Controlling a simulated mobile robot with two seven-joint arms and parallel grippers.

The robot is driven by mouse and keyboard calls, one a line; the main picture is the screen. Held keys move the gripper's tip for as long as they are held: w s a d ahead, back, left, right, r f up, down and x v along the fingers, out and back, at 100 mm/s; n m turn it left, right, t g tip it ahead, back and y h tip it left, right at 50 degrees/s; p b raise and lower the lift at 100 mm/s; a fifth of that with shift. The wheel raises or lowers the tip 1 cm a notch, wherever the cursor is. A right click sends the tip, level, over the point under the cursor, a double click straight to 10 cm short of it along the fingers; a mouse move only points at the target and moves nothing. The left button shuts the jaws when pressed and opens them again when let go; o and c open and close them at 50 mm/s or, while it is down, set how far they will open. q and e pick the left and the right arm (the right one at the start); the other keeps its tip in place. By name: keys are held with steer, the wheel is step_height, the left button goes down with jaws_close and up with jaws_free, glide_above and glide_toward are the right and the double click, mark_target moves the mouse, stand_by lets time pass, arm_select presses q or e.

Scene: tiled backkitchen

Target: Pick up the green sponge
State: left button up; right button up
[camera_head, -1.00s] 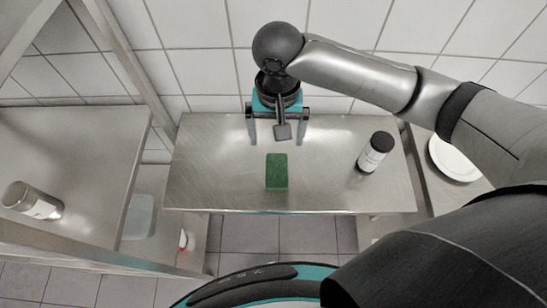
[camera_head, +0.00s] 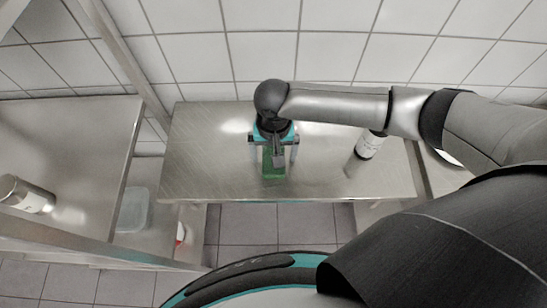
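The green sponge (camera_head: 268,170) lies on the steel table (camera_head: 210,160), near the middle of its top. My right gripper (camera_head: 273,167), on the arm from the right, is above the sponge and hides part of it. Its fingers are open, one to the left and one to the right of the sponge, with small gaps visible. How far the fingertips are above the table is hard to tell. My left gripper is not in view.
A jar with a white label (camera_head: 368,146) stands on the table to the right, partly under my forearm. Another jar (camera_head: 27,195) is on the left counter (camera_head: 75,150). A white plate (camera_head: 449,157) is mostly hidden at the right. The table's left part is clear.

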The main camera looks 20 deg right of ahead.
steer(key=shift+f, duration=0.25)
steer(key=c, duration=1.3)
